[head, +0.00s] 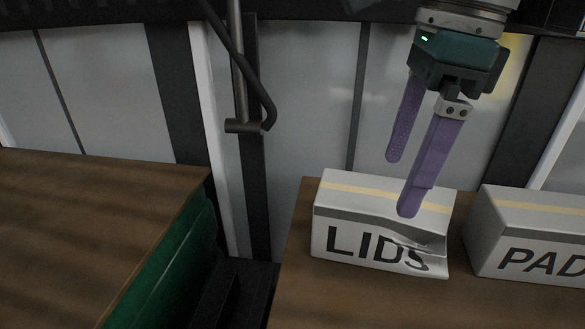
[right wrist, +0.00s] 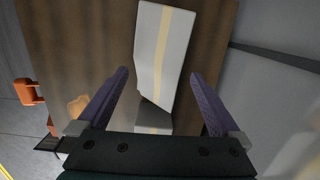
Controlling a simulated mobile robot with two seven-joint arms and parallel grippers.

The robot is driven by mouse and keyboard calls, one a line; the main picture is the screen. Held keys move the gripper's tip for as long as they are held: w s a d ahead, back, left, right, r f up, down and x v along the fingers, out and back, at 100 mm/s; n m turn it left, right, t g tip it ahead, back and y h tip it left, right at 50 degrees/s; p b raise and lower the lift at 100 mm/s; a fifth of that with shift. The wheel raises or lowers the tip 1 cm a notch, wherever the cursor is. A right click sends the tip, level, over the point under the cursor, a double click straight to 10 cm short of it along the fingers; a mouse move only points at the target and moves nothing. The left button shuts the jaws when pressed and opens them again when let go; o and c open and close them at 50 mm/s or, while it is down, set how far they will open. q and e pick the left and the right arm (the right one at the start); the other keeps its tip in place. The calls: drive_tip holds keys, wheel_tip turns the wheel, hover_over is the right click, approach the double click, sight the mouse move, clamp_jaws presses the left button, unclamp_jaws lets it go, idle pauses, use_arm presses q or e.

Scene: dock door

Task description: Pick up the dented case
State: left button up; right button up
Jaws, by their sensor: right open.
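The dented case (head: 350,240) is a white box marked LIDS with a tan tape strip along its top. Its front right corner is crumpled. It stands on a brown wooden surface in the head view. My right gripper (head: 398,187) hangs over it with purple fingers apart and nothing between them. One finger overlaps the case's top in the picture; I cannot tell whether it touches. In the right wrist view the taped top of a white box (right wrist: 162,50) shows ahead, between the open fingers (right wrist: 160,85). My left gripper is not in view.
A second white box marked PAD (head: 530,235) stands just right of the case, with a narrow gap. A wooden top with a green side (head: 90,215) is at the left, across a dark gap. A dark metal pipe (head: 240,80) hangs before the pale wall.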

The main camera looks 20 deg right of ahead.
sight(384, 221)
drive_tip(key=f, duration=0.3)
drive_tip(key=shift+s+a, duration=0.15)
drive_tip(key=shift+a, duration=0.1)
drive_tip(key=f, duration=0.1)
drive_tip(key=f+b, duration=0.1)
drive_tip(key=f, duration=0.1)
drive_tip(key=f+b, duration=0.1)
drive_tip(key=f, duration=0.1)
drive_tip(key=shift+a+f, duration=0.1)
drive_tip(key=shift+a, duration=0.15)
drive_tip(key=shift+w, duration=0.2)
drive_tip(key=shift+c, duration=0.2)
clamp_jaws()
